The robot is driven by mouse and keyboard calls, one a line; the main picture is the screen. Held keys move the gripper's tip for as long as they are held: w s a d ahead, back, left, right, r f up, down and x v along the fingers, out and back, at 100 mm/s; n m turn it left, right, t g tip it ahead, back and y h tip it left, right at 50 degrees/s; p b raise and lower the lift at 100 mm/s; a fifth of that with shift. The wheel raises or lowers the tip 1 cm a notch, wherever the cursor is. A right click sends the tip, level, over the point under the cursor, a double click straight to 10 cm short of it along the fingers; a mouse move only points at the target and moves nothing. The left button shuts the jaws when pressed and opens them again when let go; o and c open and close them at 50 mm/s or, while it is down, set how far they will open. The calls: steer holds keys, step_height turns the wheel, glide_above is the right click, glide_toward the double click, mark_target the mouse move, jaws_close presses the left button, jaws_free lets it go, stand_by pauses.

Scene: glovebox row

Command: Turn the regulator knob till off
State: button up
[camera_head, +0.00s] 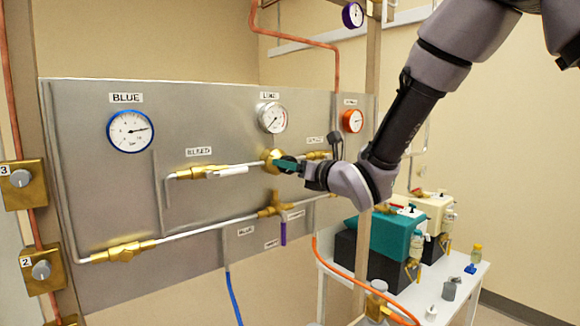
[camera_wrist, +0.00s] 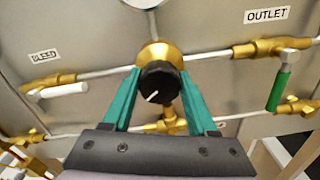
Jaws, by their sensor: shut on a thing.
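The regulator knob (camera_wrist: 159,84) is black with a white pointer line, on a brass body (camera_wrist: 158,53) in the middle of the wrist view. The pointer slants toward the lower left. My gripper (camera_wrist: 158,88) has teal fingers, one on each side of the knob, and is shut on it. In the head view my gripper (camera_head: 286,164) reaches the panel from the right and hides the knob. The brass regulator body (camera_head: 270,160) shows just left of the fingers, below a white-faced gauge (camera_head: 272,117).
The steel panel (camera_head: 100,200) carries a blue-rimmed gauge (camera_head: 131,131), an orange-rimmed gauge (camera_head: 352,121) and a white bleed handle (camera_head: 228,171). A green outlet handle (camera_wrist: 279,91) is at right in the wrist view. A white table (camera_head: 335,268) with pumps stands right of the panel.

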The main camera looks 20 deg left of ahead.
steer(key=shift+f+n, duration=0.15)
steer(key=shift+n, duration=0.75)
steer(key=o, duration=1.4)
steer(key=shift+s+d, duration=0.1)
steer(key=v, duration=1)
steer(key=shift+s+d, duration=0.15)
steer(key=shift+d, duration=0.1)
